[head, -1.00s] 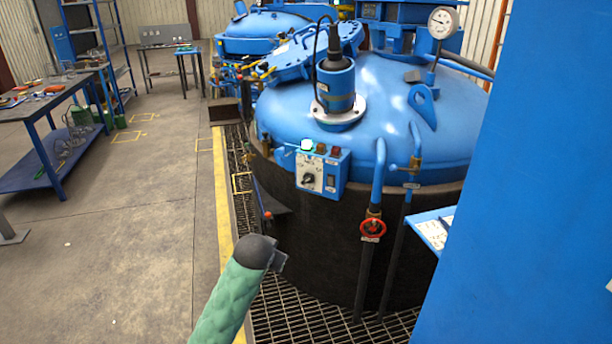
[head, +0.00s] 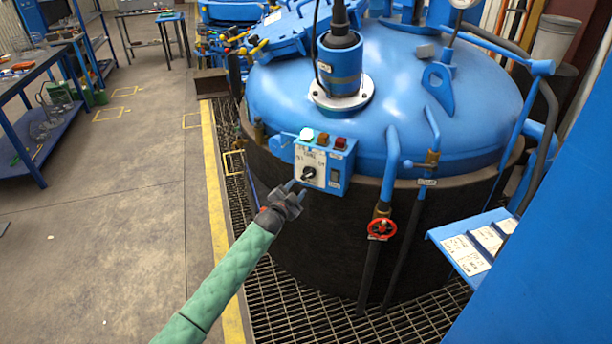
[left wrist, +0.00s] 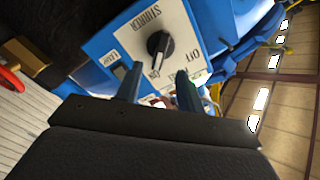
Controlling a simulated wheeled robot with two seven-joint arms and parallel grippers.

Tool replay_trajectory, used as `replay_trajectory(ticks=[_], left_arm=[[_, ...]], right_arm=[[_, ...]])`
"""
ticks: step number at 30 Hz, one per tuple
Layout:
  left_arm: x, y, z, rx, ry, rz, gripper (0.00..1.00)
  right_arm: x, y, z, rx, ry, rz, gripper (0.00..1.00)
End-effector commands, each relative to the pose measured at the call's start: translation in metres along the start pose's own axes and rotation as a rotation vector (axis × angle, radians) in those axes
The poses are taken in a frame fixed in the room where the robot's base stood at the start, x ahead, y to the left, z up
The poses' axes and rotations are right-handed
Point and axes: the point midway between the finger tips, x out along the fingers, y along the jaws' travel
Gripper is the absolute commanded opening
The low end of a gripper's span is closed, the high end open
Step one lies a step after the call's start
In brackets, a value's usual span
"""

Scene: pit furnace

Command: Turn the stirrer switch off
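The stirrer switch (head: 308,173) is a black rotary knob on the pale plate of a blue control box (head: 336,190) on the furnace's side. In the left wrist view the knob (left wrist: 158,46) sits under the word STIRRER, with OFF and ON marks; its pointer is towards ON. My left gripper (head: 291,188) is just below and left of the knob in the head view. Its two fingers (left wrist: 160,88) are apart with nothing between them, short of the knob. My right gripper is not in view.
Coloured lamps (head: 323,139) top the box. A red valve wheel (head: 381,229) and vertical pipes stand right of it. The blue furnace lid (head: 420,85) rises behind. A blue shelf with labels (head: 470,248) is at right. The floor at left (head: 130,210) is clear.

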Motion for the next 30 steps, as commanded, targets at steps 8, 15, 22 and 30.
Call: replay_trajectory(ticks=[8,15,22,30], left_arm=[[0.017,-0.003,-0.005,0.029,0.013,-0.006,0.38],[0.050,-0.004,-0.005,0.028,0.012,-0.006,0.38],[0.072,-0.003,-0.004,0.029,0.011,-0.005,0.38],[0.078,-0.001,-0.003,0.029,0.011,-0.005,0.38]], right_arm=[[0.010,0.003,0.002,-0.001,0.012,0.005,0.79],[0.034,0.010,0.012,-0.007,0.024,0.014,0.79],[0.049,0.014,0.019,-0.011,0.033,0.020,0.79],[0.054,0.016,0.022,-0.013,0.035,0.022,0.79]])
